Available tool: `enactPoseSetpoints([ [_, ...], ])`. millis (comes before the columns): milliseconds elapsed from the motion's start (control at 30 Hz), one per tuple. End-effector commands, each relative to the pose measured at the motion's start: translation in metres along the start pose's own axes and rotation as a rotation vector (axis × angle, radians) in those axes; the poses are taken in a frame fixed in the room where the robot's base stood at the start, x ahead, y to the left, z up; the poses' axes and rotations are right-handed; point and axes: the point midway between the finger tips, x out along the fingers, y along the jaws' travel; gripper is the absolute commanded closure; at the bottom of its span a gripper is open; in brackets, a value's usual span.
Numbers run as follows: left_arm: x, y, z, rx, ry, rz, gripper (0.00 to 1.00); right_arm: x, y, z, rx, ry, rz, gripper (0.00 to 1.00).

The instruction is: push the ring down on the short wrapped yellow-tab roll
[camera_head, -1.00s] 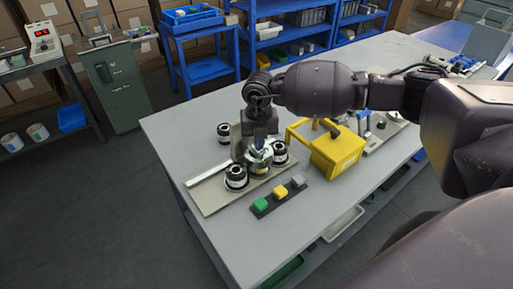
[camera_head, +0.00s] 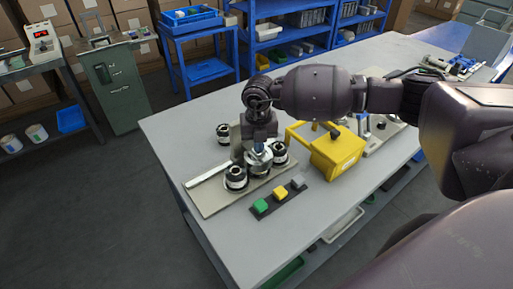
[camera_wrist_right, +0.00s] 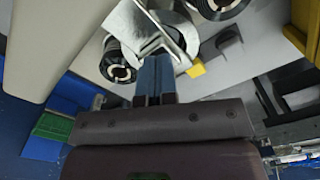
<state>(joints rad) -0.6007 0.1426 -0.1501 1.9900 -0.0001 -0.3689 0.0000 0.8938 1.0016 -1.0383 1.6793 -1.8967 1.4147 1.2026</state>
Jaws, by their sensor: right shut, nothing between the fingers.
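My right gripper (camera_head: 258,147) points down, shut, with its fingertips at the top of a silver-wrapped roll (camera_head: 258,161) on the base plate. In the right wrist view the blue fingers (camera_wrist_right: 155,82) are shut with nothing between them, and their tips meet or overlap the silver wrapped roll (camera_wrist_right: 128,32). A small yellow piece (camera_wrist_right: 196,68) shows beside the fingers; I cannot tell whether it is the roll's tab. The ring is not clearly distinguishable, and whether the fingers press on it cannot be told. My left gripper is not in view.
Black-and-white rolls stand close around: front left (camera_head: 236,178), right (camera_head: 278,153) and back (camera_head: 223,133). The plate (camera_head: 207,197) carries a light bar. A yellow frame-like box (camera_head: 338,150) stands to the right. A strip with green, yellow and grey blocks (camera_head: 280,193) lies in front.

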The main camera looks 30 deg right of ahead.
Motion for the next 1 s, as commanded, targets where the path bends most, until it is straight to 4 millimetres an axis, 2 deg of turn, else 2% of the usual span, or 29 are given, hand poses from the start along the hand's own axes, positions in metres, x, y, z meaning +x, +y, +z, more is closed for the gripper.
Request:
enactPoseSetpoints([
  [500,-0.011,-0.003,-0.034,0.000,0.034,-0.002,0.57,-0.040,0.000,0.000,0.000,-0.002,0.001,1.00],
  [1000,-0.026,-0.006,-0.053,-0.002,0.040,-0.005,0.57,-0.076,0.000,0.000,0.000,-0.002,0.000,1.00],
])
